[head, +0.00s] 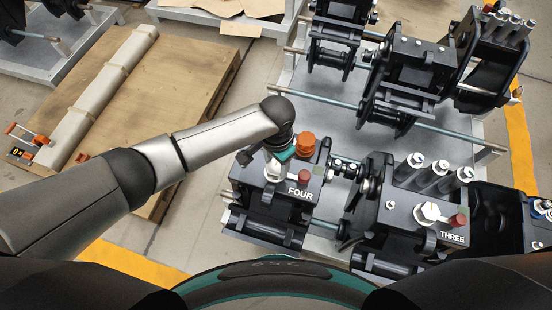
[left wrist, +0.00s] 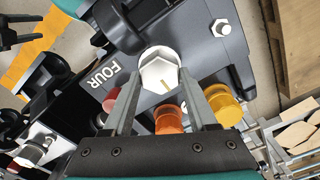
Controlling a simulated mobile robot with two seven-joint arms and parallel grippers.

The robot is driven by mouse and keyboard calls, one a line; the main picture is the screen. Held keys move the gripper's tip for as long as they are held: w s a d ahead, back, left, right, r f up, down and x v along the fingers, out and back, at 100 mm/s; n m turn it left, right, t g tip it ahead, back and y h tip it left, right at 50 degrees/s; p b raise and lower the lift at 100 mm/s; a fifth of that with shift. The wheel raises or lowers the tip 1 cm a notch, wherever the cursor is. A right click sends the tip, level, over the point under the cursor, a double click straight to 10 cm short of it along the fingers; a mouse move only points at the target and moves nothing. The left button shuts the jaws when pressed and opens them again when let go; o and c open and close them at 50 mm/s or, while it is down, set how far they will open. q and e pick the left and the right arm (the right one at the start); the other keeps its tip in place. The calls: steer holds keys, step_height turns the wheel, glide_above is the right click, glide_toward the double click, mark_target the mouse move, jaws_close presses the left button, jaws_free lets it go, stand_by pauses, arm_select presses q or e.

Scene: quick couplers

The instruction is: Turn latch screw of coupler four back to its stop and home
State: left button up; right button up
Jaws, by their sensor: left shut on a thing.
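Coupler four (head: 262,199) is a black block with a white FOUR label, at the middle of the head view; its body also shows in the left wrist view (left wrist: 125,65). Its latch screw is a pale hex head with a small yellowish mark on its face, between my fingertips in the left wrist view (left wrist: 158,71). My left gripper (head: 277,158) reaches down over coupler four. In the left wrist view its two fingers (left wrist: 161,80) lie on either side of the hex head, shut on it. In the head view my wrist partly hides the screw.
An orange knob (head: 306,144) and a red cap (head: 317,170) stand close to the gripper. A yellow knob (left wrist: 222,104) is right of the fingers. Coupler three (head: 400,215) stands to the right, with more black couplers behind on the rack. A wooden pallet (head: 190,80) lies left.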

mark_target(276, 166)
stand_by(0.3)
arm_select(q)
steer(key=o, duration=1.4)
step_height(276, 166, up, 15)
steer(key=p, duration=0.4)
steer(key=shift+r, duration=0.15)
